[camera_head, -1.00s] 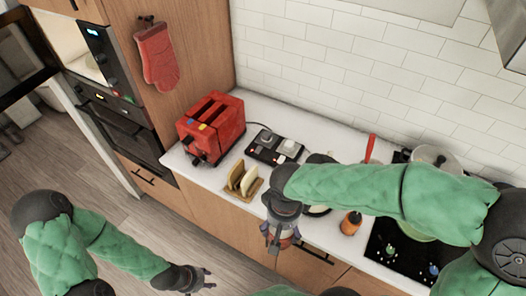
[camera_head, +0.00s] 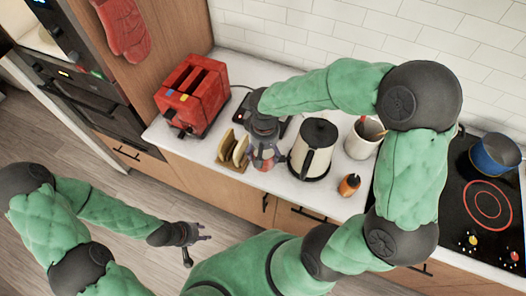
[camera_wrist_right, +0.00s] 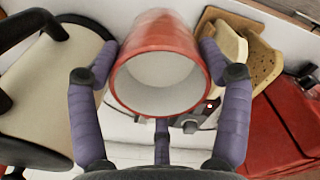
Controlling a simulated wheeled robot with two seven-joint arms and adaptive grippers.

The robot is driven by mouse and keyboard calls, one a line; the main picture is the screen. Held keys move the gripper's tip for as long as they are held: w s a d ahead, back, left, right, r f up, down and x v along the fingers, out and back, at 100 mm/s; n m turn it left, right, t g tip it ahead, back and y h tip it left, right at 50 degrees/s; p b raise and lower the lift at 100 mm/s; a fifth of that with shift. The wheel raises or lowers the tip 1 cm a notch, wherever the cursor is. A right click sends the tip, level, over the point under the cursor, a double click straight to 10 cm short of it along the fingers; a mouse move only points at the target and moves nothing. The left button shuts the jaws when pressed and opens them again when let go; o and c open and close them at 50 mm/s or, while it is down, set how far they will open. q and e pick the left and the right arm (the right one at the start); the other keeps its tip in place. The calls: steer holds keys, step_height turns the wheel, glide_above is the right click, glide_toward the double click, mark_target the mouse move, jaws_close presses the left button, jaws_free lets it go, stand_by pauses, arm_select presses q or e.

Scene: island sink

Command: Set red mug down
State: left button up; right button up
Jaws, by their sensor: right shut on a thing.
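The red mug (camera_wrist_right: 160,30) with a white inside is between the purple fingers of my right gripper (camera_wrist_right: 160,85) in the right wrist view, its open mouth facing the camera. In the head view my right gripper (camera_head: 264,155) is over the white counter (camera_head: 205,150), between the bread rack and the kettle. It hides most of the mug there, and I cannot tell whether the mug touches the counter. My left gripper (camera_head: 195,240) is open and empty, low over the floor in front of the cabinets.
The bread rack (camera_head: 242,165) stands close left of the right gripper, the kettle (camera_head: 314,150) close right. The red toaster (camera_head: 193,95) is farther left. An orange-topped bottle (camera_head: 349,185), a white utensil pot (camera_head: 362,137) and a cooktop with a blue pot (camera_head: 495,155) lie to the right.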

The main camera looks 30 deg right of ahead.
steer(key=w+f, duration=0.1)
steer(key=f, duration=0.1)
steer(key=w+d+f, duration=0.1)
steer(key=w+f, duration=0.1)
steer(key=shift+w+d+f, duration=0.1)
steer(key=shift+f, duration=0.05)
steer(key=shift+w+f+b, duration=0.1)
steer(key=shift+f+b, duration=0.3)
steer(key=shift+f, duration=1.1)
steer(key=shift+f, duration=0.1)
steer(key=shift+f, duration=0.1)
steer(key=o, duration=1.4)
